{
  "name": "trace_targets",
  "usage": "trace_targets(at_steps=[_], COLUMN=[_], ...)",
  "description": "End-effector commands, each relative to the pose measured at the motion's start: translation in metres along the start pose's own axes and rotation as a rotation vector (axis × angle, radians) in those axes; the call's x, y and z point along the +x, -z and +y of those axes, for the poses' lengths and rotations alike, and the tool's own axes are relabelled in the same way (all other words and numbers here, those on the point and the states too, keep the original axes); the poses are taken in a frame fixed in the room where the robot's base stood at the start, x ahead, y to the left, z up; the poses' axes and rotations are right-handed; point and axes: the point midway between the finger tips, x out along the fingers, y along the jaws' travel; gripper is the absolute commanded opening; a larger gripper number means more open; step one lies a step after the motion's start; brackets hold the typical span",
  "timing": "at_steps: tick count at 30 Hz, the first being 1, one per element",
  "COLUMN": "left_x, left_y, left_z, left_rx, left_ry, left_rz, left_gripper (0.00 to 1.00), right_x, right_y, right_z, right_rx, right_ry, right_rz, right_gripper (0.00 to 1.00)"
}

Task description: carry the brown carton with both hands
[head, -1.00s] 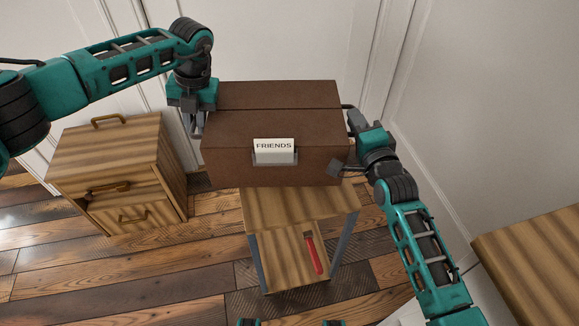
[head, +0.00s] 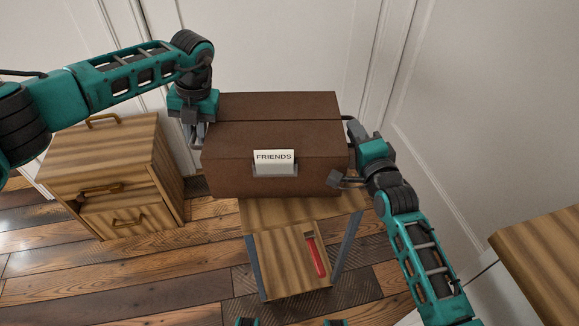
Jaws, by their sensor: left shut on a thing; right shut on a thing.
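The brown carton (head: 235,178) is a wide closed box with a white label reading FRIENDS on its front. It shows in the middle of the head view, over the back part of a small wooden table. My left gripper (head: 198,135) is shut on the carton's left side. My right gripper (head: 343,152) is shut on its right side. The fingertips are partly hidden by the carton and the gripper bodies. I cannot tell whether the carton's underside touches the table.
A wooden drawer cabinet (head: 110,165) stands at the left. Another wooden top (head: 545,265) is at the lower right. White panelled walls close off the back and right.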

Motion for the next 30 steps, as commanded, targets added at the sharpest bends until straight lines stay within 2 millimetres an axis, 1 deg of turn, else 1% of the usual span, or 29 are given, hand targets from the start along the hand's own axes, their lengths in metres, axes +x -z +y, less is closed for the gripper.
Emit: trace_targets(at_steps=[3, 4, 11, 18, 21, 23, 26, 30], left_x=[0.007, 0.005, 0.005, 0.004, -0.002, -0.009, -0.028, -0.059], left_y=[-0.001, 0.000, 0.000, 0.000, 0.000, -0.001, -0.001, -0.001], left_z=[-0.001, 0.000, -0.001, -0.002, -0.002, -0.002, -0.001, 0.000], left_rx=[-0.002, -0.001, -0.001, 0.001, 0.002, 0.001, 0.000, 0.000], left_ry=[-0.001, -0.001, -0.001, 0.001, 0.002, 0.002, 0.003, 0.000], left_rz=[-0.002, 0.000, 0.000, 0.000, -0.002, -0.003, -0.004, -0.005], left_gripper=[0.00, 0.20, 0.42, 0.42, 0.42, 0.42, 0.42, 0.42], right_x=[0.001, 0.000, 0.000, 0.000, 0.000, 0.000, 0.000, 0.000], right_y=[-0.001, 0.000, -0.001, -0.001, -0.001, -0.001, -0.001, -0.001], right_z=[0.006, 0.006, 0.005, 0.005, 0.005, 0.005, 0.005, 0.005], right_rx=[-0.001, -0.001, 0.000, 0.000, 0.000, 0.000, 0.000, 0.000], right_ry=[0.005, 0.000, 0.000, 0.000, 0.000, 0.000, 0.000, 0.000], right_rz=[0.002, 0.001, 0.000, 0.000, 0.000, 0.000, 0.000, 0.000], right_gripper=[0.00, 0.15, 0.37, 0.38, 0.38, 0.38, 0.38, 0.38])
